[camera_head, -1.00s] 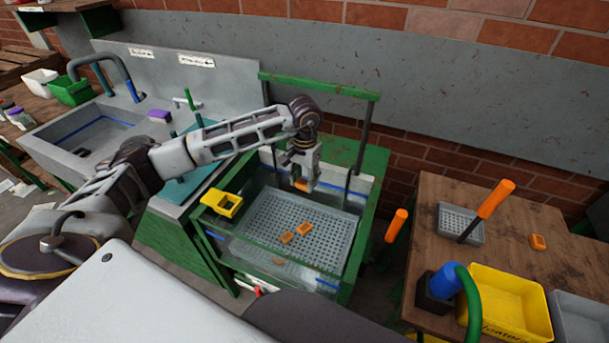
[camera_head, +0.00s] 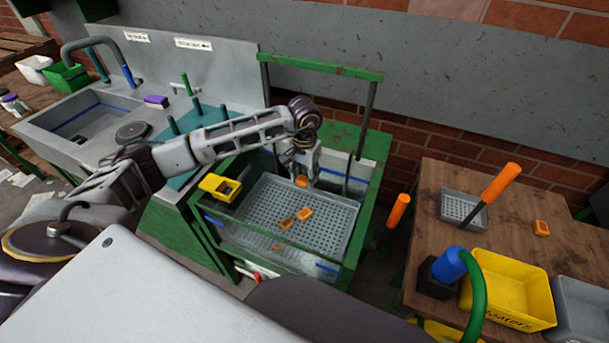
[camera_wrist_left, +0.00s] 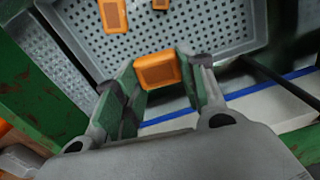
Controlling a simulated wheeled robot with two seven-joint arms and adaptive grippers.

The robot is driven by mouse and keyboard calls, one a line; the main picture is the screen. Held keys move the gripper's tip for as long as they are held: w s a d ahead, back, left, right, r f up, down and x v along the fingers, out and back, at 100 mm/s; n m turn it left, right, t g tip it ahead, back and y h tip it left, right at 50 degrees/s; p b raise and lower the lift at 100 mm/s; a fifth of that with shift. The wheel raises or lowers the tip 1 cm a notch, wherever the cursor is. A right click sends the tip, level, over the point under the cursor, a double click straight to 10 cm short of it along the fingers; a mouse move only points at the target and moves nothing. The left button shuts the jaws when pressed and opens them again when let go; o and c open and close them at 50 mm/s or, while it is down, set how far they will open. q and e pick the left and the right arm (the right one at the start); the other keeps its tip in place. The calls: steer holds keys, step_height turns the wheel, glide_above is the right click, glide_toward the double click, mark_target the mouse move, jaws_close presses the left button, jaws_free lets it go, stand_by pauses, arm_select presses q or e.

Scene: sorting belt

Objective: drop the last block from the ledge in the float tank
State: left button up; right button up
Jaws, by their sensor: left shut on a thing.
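My left gripper (camera_head: 302,172) is shut on an orange block (camera_head: 301,182) above the back part of the float tank. In the left wrist view the block (camera_wrist_left: 157,69) sits between the two fingertips (camera_wrist_left: 158,75), with the perforated tray beyond it. The float tank (camera_head: 349,262) has a green frame and clear walls. Inside is a grey perforated tray (camera_head: 330,217), where two orange blocks, one (camera_head: 304,214) and another (camera_head: 286,223), lie near the middle. An orange-brown patch lower down may be a reflection. I cannot make out the ledge for certain. My right gripper is not in view.
A yellow box (camera_head: 219,188) sits at the tank's left corner. A green bar (camera_head: 320,66) rises behind the tank. Right, a wooden table (camera_head: 515,190) holds an orange piece (camera_head: 541,228), a grey basket (camera_head: 463,208) and a yellow bin (camera_head: 512,290). A sink (camera_head: 92,120) is left.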

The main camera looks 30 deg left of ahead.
arm_select(q)
steer(key=o, duration=0.9)
steer(key=shift+r, duration=0.6)
step_height(320, 180, up, 11)
steer(key=shift+f, duration=0.1)
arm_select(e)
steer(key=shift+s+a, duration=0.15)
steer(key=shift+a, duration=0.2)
